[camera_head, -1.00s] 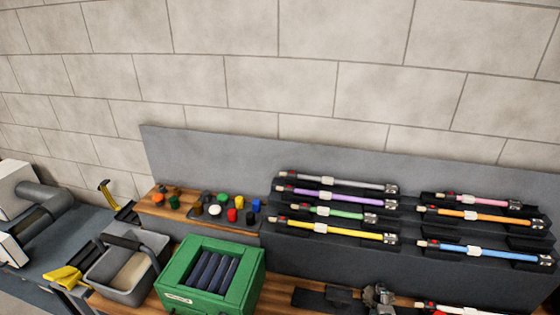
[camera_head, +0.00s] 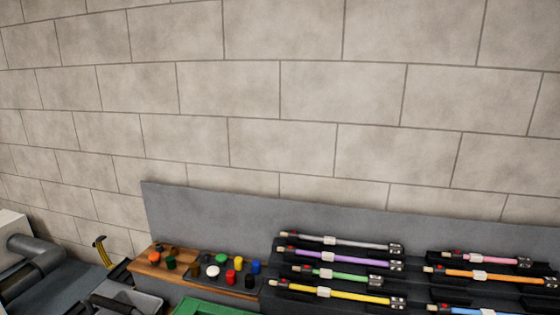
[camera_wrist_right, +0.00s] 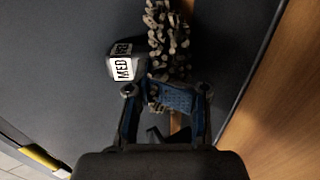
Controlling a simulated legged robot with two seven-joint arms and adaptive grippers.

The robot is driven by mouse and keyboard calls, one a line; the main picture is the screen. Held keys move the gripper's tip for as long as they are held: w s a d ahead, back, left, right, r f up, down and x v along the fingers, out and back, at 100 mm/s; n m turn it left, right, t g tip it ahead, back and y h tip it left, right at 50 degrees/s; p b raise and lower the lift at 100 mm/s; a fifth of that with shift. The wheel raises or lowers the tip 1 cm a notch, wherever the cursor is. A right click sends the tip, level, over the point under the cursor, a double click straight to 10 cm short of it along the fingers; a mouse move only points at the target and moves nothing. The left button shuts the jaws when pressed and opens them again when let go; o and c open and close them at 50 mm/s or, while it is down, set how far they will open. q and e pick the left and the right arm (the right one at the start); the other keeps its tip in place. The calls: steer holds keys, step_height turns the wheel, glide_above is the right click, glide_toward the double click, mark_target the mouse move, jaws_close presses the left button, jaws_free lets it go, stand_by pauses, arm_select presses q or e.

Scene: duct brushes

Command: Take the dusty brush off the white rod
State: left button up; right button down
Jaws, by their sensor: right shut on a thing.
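In the right wrist view, a brush (camera_wrist_right: 168,40) with dusty grey-tan bristles reaches up from between my fingers. A dark faceted block with a white "MED" label (camera_wrist_right: 124,69) sits against its left side; I cannot tell whether they are joined. My right gripper (camera_wrist_right: 170,98), with blue finger pads, is shut at the lower end of the bristles. The pads hide what lies between them. My left gripper is not in view.
In the head view, a grey rack (camera_head: 215,216) holds several coloured rods, including a yellow one (camera_head: 345,295). Coloured caps (camera_head: 232,276) sit on a wooden shelf (camera_head: 150,262) to the left. A stone-block wall stands behind.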

steer(key=shift+s+f, duration=0.1)
steer(key=shift+f, duration=0.3)
steer(key=shift+w+a, duration=0.25)
steer(key=shift+a, duration=0.8)
steer(key=shift+w+a+p, duration=0.2)
steer(key=shift+w+a, duration=0.1)
steer(key=shift+a, duration=0.35)
steer(key=shift+w+a+p, duration=0.15)
steer(key=shift+w+a, duration=0.15)
steer(key=shift+a, duration=0.3)
steer(key=shift+d+r+p, duration=0.15)
steer(key=shift+r+p, duration=0.3)
steer(key=shift+p, duration=0.05)
steer(key=r+p, duration=0.3)
steer(key=shift+w, duration=0.4)
steer(key=r+p, duration=0.1)
steer(key=a+r+p, duration=0.1)
steer(key=p, duration=0.1)
steer(key=r+p, duration=0.1)
steer(key=r, duration=0.1)
steer(key=shift+a, duration=0.3)
